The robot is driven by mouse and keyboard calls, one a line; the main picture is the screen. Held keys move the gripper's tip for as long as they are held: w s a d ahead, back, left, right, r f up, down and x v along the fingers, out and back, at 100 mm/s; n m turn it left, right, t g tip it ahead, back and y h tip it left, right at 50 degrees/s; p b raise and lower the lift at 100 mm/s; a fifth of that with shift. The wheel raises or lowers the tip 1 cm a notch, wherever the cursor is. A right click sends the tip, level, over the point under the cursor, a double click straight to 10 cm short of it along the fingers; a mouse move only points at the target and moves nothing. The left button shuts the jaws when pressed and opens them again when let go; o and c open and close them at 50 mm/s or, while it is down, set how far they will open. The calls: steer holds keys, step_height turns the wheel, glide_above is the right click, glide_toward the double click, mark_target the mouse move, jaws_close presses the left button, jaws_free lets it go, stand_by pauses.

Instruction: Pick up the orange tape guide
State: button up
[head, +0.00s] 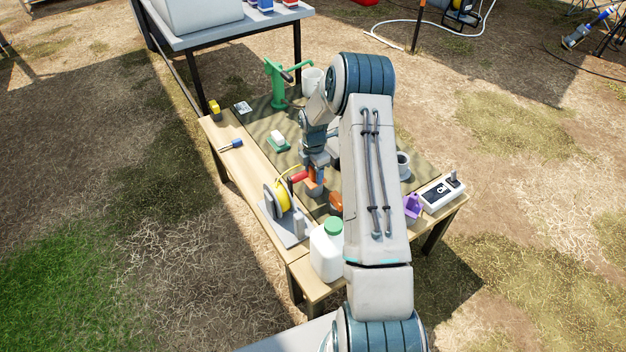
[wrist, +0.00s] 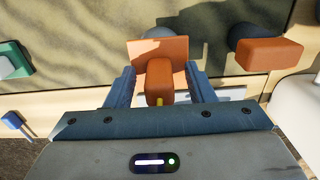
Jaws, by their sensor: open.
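The orange tape guide (wrist: 160,48), a flat plate with a raised block on it, lies between the two blue fingers of my gripper (wrist: 161,78) in the wrist view. My gripper is open, with a finger on each side of the block. A bit of yellow shows at the block's near end. In the head view the guide (head: 315,188) is partly hidden under my gripper (head: 314,170). I cannot tell whether the fingers touch it.
Another orange block with a dark round part (wrist: 268,54) lies right of my gripper. A yellow tape reel (head: 282,197), a white jug with a green cap (head: 327,256), a purple item (head: 412,206) and a green pump (head: 276,85) stand around the bench.

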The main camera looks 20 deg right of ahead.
jaws_close()
steer(key=shift+r, duration=0.2)
